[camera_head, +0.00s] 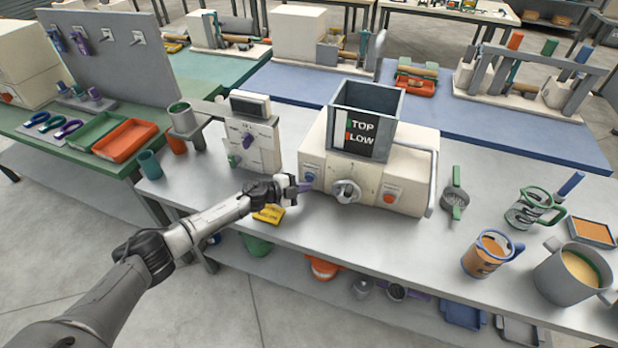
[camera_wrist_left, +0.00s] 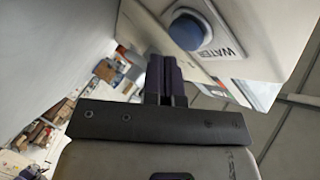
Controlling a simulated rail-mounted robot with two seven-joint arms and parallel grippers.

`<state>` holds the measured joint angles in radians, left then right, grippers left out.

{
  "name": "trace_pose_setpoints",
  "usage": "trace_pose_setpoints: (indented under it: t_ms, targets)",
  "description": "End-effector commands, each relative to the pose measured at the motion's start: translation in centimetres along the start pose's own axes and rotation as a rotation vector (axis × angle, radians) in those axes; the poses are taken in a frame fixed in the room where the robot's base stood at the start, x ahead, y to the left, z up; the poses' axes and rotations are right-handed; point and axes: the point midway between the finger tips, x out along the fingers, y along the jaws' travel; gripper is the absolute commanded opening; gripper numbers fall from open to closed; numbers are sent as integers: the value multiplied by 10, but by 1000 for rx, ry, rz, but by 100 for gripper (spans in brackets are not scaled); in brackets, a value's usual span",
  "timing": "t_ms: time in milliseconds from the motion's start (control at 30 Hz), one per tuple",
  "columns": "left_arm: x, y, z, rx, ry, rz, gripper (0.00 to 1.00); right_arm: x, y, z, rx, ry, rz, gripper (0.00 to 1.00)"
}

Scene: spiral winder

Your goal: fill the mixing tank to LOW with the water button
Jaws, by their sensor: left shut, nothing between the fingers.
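The mixing tank (camera_head: 340,118) is a grey open-topped box on a cream machine body (camera_head: 318,140). I cannot make out any water level. The blue water button (camera_head: 309,176) is on the machine's front left; in the left wrist view the button (camera_wrist_left: 185,31) has a WATER label (camera_wrist_left: 231,50) beside it. My left gripper (camera_head: 304,187) is shut and empty, its fingertips (camera_wrist_left: 163,60) just beside and below the button. I cannot tell whether they touch the machine. My right gripper is not in view.
The machine front also has a grey knob (camera_head: 345,191) and an orange button (camera_head: 389,198). A yellow item (camera_head: 268,214) lies under my left wrist. A cream panel with a display (camera_head: 250,104) stands left. A strainer (camera_head: 455,190) and a pot (camera_head: 566,275) stand right.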

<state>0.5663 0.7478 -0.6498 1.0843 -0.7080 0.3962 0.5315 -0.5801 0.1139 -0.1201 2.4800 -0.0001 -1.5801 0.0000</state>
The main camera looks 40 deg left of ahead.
Motion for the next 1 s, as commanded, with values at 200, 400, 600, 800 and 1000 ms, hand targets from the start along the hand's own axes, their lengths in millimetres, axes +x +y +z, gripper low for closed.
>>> trace_pose_setpoints:
  t_ms: [200, 400, 600, 800, 1000]
  targets:
    - [-1, 0, -1, 0, 0, 1, 0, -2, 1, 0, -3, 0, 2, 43]
    - [-13, 7, -11, -1, 0, 1, 0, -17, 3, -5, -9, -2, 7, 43]
    - [-26, 17, -20, -2, 0, 1, 0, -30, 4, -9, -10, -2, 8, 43]
    - [-34, 24, -24, 0, -1, 1, 0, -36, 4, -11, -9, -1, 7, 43]
    - [-35, 25, -25, 0, 0, -1, 0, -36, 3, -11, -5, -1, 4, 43]
